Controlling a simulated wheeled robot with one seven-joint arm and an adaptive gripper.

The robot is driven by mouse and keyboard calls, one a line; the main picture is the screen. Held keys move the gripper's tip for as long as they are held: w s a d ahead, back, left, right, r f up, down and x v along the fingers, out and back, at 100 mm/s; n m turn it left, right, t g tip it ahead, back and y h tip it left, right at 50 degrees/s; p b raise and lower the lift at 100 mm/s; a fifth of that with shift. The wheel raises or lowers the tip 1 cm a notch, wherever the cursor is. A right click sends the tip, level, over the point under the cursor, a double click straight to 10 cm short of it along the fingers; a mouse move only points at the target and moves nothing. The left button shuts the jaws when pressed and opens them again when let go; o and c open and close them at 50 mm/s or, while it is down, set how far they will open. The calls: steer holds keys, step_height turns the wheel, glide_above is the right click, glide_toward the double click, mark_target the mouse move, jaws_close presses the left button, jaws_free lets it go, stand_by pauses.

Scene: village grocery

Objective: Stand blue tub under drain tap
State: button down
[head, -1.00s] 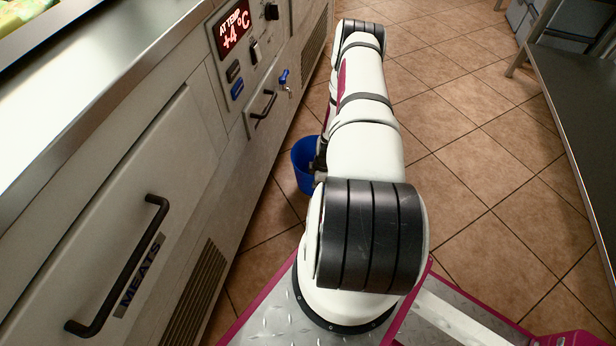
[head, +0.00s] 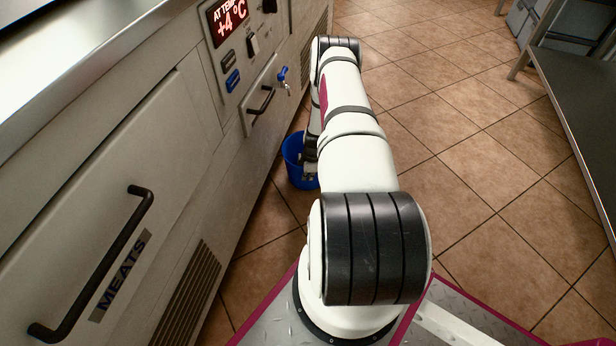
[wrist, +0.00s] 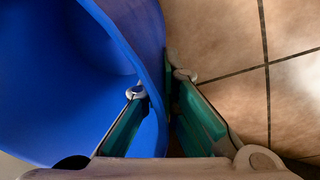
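The blue tub (head: 290,160) is upright and low beside the cabinet front, partly hidden by my arm. I cannot tell whether it touches the floor. It fills the left of the wrist view (wrist: 65,85). My gripper (wrist: 158,88) is shut on its wall, one finger inside the tub and one outside; in the head view my gripper (head: 309,172) is at the tub's right side. The drain tap (head: 283,76), with a blue lever and a metal spout, sticks out of the cabinet front above and beyond the tub. The tub looks empty where I see inside.
The cabinet (head: 165,205) runs along the left, with a black handle (head: 95,265), a smaller handle (head: 262,100) and a lit display (head: 230,18). A grey table (head: 575,90) stands at the right. The tiled floor (head: 470,140) between them is clear.

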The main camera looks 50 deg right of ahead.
steer(key=c, duration=1.8)
jaws_free()
steer(key=shift+f, duration=0.1)
step_height(320, 180, up, 12)
steer(key=s+p, duration=0.2)
steer(key=p, duration=0.3)
steer(key=shift+a, duration=0.25)
steer(key=shift+w, duration=0.15)
